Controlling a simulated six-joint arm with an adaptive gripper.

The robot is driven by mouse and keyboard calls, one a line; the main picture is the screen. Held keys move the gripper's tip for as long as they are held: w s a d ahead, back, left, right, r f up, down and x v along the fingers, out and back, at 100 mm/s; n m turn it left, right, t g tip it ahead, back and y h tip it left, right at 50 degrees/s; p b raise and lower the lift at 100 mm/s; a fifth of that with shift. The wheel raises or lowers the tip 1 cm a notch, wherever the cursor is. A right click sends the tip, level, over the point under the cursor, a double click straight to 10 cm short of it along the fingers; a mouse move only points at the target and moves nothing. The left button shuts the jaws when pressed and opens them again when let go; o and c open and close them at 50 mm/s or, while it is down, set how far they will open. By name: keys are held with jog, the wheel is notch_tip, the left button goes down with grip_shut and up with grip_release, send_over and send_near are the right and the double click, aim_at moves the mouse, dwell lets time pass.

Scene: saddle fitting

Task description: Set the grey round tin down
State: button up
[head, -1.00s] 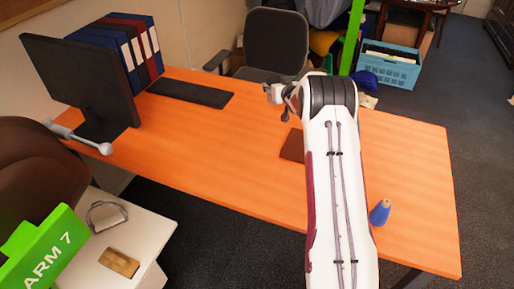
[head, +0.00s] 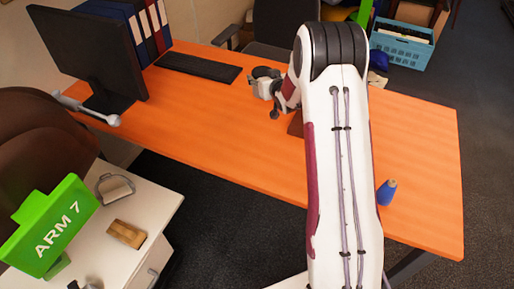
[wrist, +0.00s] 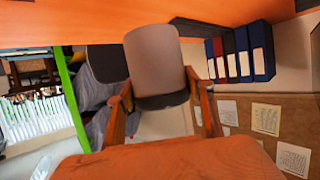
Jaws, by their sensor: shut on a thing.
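The grey round tin (wrist: 153,62) is between the two orange-looking fingers of my gripper (wrist: 160,88) in the wrist view, which is upside down. Its sides are plain grey and the end towards the lower picture is dark. It looks about upright. In the head view the tin (head: 262,88) is small, at the end of my arm above the far middle of the orange table (head: 230,150). My gripper (head: 270,94) is shut on it there. I cannot tell how far its base is from the tabletop.
A dark red flat thing (head: 295,124) lies on the table, partly behind my arm. A keyboard (head: 199,67), monitor (head: 88,55) and binders (head: 135,28) are at the left. Bare tabletop lies left of my arm.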

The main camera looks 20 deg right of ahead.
jog(key=s+a, duration=0.4)
jog(key=s, duration=0.3)
jog(key=s+a+f+y, duration=0.1)
jog(key=s+a, duration=0.2)
jog(key=s, duration=0.4)
jog(key=shift+s+a+f+n, duration=0.2)
jog(key=shift+a+f+n, duration=0.05)
jog(key=shift+a+n, duration=0.15)
jog(key=shift+f, duration=0.15)
jog(key=shift+f, duration=2.8)
jog(key=shift+f, duration=2.05)
jog(key=shift+f, duration=0.15)
